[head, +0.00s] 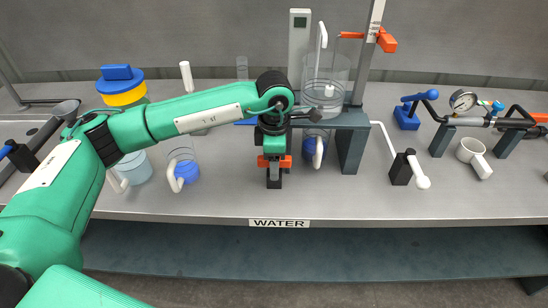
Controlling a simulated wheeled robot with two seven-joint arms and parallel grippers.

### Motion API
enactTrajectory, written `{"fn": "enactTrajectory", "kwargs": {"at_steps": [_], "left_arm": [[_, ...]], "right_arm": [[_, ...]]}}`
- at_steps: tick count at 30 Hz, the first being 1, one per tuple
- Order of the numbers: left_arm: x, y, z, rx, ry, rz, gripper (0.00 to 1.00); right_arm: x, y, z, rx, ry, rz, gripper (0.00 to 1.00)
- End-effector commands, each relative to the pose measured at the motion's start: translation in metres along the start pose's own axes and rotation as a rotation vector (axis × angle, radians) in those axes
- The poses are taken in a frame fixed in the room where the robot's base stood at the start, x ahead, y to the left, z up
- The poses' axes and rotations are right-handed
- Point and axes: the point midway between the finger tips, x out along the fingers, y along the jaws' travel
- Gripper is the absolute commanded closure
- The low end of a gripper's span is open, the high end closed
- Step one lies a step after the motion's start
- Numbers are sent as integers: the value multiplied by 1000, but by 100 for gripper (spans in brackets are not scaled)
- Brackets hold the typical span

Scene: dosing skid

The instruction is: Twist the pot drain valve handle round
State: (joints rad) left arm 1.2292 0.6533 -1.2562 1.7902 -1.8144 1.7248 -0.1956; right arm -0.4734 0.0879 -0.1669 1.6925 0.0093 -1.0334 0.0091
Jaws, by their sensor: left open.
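A clear cylindrical pot (327,85) stands on a dark raised stand (352,145) in the middle of the bench in the head view. I cannot make out its drain valve handle for certain; my left arm and gripper cover the area at the stand's left side. My left gripper (273,183) points down just left of the stand, in front of the pot. Its jaws are open, and orange parts show just above its dark tips. I cannot tell whether it touches anything. My right gripper is not in view.
Clear jugs with white handles (177,172) stand left of the gripper. A white-handled black block (402,167), a white mug (473,155), a blue clamp (408,112) and a pressure gauge (463,101) are to the right. A WATER label (279,223) marks the bench's front edge.

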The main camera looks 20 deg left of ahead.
Motion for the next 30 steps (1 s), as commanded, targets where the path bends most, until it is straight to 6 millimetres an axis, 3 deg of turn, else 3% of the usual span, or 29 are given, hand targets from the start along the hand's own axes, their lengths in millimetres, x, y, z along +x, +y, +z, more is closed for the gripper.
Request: {"fn": "enactTrajectory", "kwargs": {"at_steps": [7, 24, 30], "left_arm": [[-6, 0, 0, 0, -1, 1, 42], [-63, 0, 0, -1, -1, 1, 42], [-71, 0, 0, 0, 0, 1, 42]], "right_arm": [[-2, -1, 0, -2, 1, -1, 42], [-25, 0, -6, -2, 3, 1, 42], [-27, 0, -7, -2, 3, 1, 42]]}}
